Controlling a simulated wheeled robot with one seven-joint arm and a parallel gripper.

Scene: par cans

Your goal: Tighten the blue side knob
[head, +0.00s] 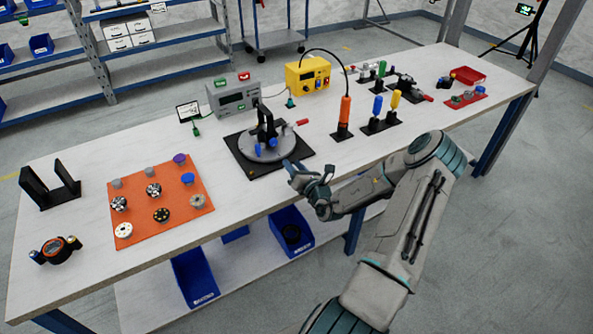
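A grey round turntable (283,147) on a black base plate (250,170) sits near the middle of the bench. A black upright fixture (266,122) stands on it. A small blue knob (258,148) shows low on its near side, with more blue beside it; the details are too small to tell. A red-tipped handle (302,122) sticks out to the right. My gripper (310,170) is in front and to the right of the turntable, near the bench's front edge. Its fingers look apart and empty, and it does not appear to touch the knob.
An orange mat (180,222) with several knobs lies left. A grey meter box (222,100) and a yellow box (297,77) stand behind. An orange tool (344,115) and blue and yellow pegs (378,105) stand right. Blue bins (193,280) sit below the bench.

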